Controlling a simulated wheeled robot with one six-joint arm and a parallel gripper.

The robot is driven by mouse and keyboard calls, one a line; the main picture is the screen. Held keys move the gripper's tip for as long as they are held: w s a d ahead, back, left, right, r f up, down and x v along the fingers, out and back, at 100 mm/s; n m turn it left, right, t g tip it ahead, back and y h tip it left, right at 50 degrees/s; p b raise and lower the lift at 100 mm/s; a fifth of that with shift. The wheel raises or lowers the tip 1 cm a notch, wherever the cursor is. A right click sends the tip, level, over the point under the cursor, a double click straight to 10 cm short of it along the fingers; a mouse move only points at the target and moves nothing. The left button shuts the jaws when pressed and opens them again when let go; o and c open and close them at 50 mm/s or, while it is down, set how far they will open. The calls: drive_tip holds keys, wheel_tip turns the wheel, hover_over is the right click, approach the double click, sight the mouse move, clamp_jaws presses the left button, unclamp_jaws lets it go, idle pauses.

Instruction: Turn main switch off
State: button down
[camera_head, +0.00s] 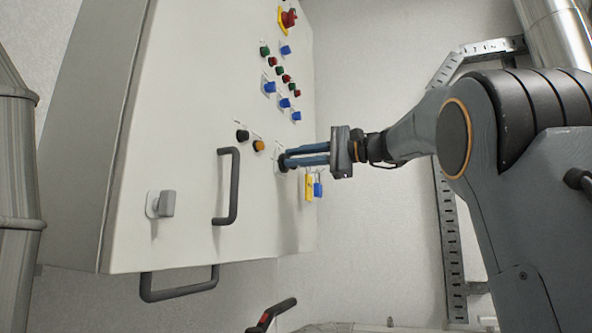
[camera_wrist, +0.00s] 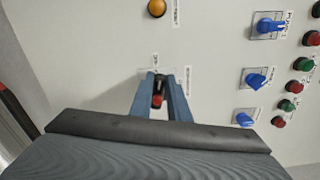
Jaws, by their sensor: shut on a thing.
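My gripper (camera_head: 284,161) reaches the front of the light grey control cabinet (camera_head: 180,120) from the right. Its two blue fingers are shut on a small dark switch knob (camera_wrist: 158,82), which shows between the fingertips in the wrist view. A red part (camera_wrist: 157,100) shows just below the knob, between the fingers. The fingers hide most of this switch in the head view. A red knob on a yellow plate (camera_head: 288,18) sits at the top of the cabinet front. No label is legible enough to tell which one is the main switch.
Blue selectors (camera_head: 269,87) and red and green buttons stand above the gripper. An orange button (camera_head: 259,145) and a black one (camera_head: 242,135) are to its left. A dark handle (camera_head: 232,186) juts out nearby.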

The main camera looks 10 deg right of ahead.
drive_tip(key=shift+f+n+b, duration=0.35)
drive_tip(key=shift+n+b, duration=0.8)
drive_tip(key=shift+n, duration=0.05)
drive_tip(key=c, duration=1.7)
unclamp_jaws()
drive_tip(key=b+v, duration=0.1)
drive_tip(key=v, duration=0.6)
drive_tip(key=shift+s+d, duration=0.25)
drive_tip(key=shift+d, duration=0.05)
